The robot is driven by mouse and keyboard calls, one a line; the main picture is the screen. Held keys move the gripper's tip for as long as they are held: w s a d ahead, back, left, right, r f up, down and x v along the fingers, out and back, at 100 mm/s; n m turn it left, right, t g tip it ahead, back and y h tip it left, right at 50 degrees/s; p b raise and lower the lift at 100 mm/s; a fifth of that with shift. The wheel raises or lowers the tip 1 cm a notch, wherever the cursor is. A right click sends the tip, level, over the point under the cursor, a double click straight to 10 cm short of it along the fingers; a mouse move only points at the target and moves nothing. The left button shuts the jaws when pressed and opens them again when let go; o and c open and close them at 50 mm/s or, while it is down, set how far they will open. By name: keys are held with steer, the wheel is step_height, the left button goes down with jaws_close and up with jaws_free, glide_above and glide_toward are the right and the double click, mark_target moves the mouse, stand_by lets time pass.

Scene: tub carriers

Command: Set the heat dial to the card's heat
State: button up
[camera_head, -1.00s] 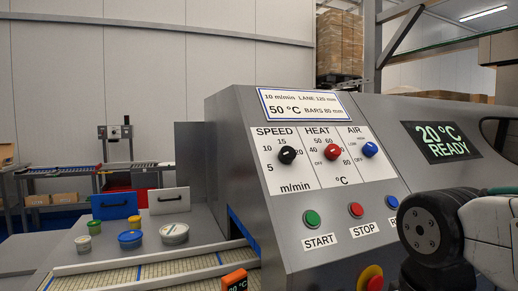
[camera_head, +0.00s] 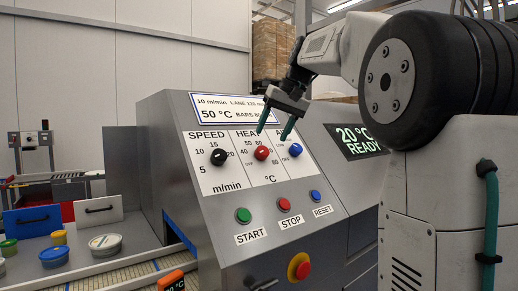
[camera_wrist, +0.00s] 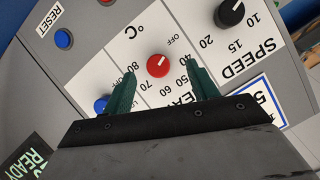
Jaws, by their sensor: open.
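The red heat dial (camera_head: 262,153) sits on the sloped panel between the speed and air dials. It also shows in the wrist view (camera_wrist: 157,66), its white mark appearing to point toward OFF. Its scale runs from OFF through 40, 50, 60 and 70 to 80. The card (camera_head: 232,108) above reads 50 °C. My gripper (camera_head: 272,133) is open in front of the panel, fingers pointing down at the heat dial. In the wrist view the fingers (camera_wrist: 159,72) lie either side of the dial, apart from it. Their distance from the panel is unclear.
The black speed dial (camera_head: 219,157) is left of the heat dial, and the blue air dial (camera_head: 295,150) is close on its right. START (camera_head: 243,215), STOP (camera_head: 285,205) and RESET (camera_head: 315,197) buttons lie below. A display (camera_head: 357,141) reads 20 °C READY.

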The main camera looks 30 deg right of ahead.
mark_target(264, 150)
steer(key=shift+w+d+f, duration=0.1)
steer(key=shift+w+f, duration=0.65)
steer(key=shift+f, duration=0.2)
steer(key=shift+w+a+f, duration=0.1)
steer(key=shift+w+f, duration=0.6)
steer(key=shift+f, duration=0.3)
steer(key=shift+w+d+f, duration=0.1)
steer(key=shift+w+f, duration=0.65)
steer(key=shift+f, duration=0.2)
steer(key=c, duration=1)
